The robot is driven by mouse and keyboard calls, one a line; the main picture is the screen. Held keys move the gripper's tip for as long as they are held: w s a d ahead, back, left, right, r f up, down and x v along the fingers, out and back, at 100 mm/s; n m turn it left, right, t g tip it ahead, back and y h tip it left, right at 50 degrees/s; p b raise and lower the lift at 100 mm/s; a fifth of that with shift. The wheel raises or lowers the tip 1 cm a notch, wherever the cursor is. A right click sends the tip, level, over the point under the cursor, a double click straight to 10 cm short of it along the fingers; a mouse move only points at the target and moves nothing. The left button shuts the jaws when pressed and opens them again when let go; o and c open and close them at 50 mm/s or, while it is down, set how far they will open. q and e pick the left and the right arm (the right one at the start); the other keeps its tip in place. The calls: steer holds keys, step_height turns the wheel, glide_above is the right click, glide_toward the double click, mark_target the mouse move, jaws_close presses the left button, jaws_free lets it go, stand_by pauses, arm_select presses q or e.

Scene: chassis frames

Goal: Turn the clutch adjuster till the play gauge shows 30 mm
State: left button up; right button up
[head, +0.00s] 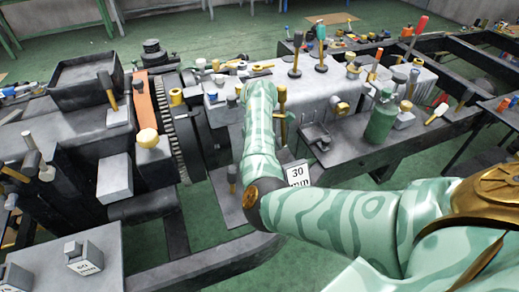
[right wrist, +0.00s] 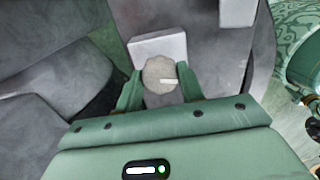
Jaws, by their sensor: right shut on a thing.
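My right gripper (right wrist: 160,82) is shut on a round grey knob (right wrist: 158,70) in the right wrist view, one finger on each side. The knob looks like the clutch adjuster. It has a pale pointer mark aimed to the right, and a pale block (right wrist: 158,46) sits just behind it. In the head view my right arm reaches in from the right, and its forearm hides the gripper and knob. My left gripper is not in view.
A large dark toothed wheel (head: 172,130) and a grey casing (head: 310,85) stand around my arm. A green bottle (head: 381,122) stands on the shelf to the right. A block marked "60 mm" (head: 84,265) is at the lower left. Chassis rails run along the right.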

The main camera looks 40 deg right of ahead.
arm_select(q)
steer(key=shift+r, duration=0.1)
arm_select(e)
steer(key=shift+n, duration=0.4)
steer(key=o, duration=1)
steer(key=shift+c, duration=0.2)
arm_select(q)
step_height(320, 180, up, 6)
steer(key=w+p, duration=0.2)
steer(key=p, duration=0.4)
arm_select(e)
step_height(320, 180, up, 16)
steer(key=shift+r, duration=0.2)
